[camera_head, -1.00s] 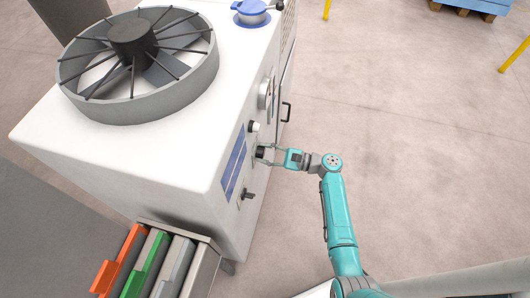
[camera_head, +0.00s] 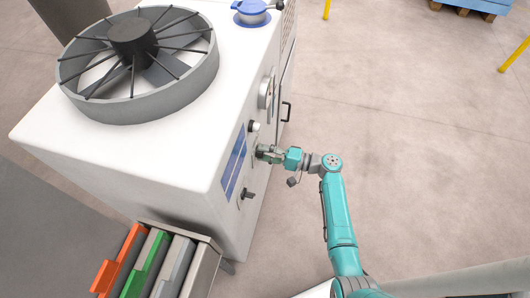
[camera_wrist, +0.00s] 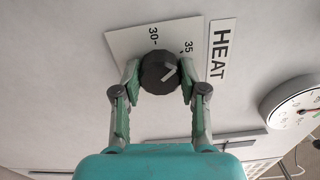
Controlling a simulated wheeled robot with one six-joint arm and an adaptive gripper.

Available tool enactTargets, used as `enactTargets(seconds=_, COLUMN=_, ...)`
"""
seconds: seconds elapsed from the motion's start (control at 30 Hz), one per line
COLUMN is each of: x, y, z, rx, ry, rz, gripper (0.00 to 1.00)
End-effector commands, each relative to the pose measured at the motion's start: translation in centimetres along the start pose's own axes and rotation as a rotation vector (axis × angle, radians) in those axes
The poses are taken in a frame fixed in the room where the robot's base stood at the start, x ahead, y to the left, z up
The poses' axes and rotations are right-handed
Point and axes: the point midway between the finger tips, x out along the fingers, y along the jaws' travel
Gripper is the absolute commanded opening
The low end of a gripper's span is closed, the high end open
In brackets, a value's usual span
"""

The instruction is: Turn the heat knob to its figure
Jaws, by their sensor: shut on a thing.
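The heat knob (camera_wrist: 158,72) is dark and round with a pale pointer mark on its face, which lies on the side toward the 35. It sits on a white scale plate (camera_wrist: 126,43) printed with 30 and 35. A HEAT label (camera_wrist: 221,50) is beside the plate. My gripper (camera_wrist: 160,76) is shut on the knob, one finger on each side of it. In the head view my gripper (camera_head: 265,153) is at the side panel of the white machine (camera_head: 185,150), and the knob is mostly hidden there. The rest of the scale is out of sight.
A round dial gauge (camera_wrist: 298,102) is right of the label. On the panel, a white button (camera_head: 254,126) is above my gripper and a dark switch (camera_head: 249,194) below it. A door handle (camera_head: 287,111) stands out further along. The floor at right is open.

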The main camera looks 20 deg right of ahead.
Motion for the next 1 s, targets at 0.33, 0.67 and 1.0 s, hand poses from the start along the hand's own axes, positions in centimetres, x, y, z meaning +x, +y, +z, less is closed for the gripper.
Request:
enactTargets(seconds=0.33, x=-0.01, y=0.15, z=0.04, rx=-0.326, ry=-0.001, rz=0.001, gripper=0.07)
enactTargets(seconds=0.67, x=-0.02, y=0.23, z=0.03, rx=-0.623, ry=-0.001, rz=0.001, gripper=0.07)
enactTargets(seconds=1.0, x=-0.02, y=0.29, z=0.01, rx=-0.836, ry=-0.001, rz=0.001, gripper=0.07)
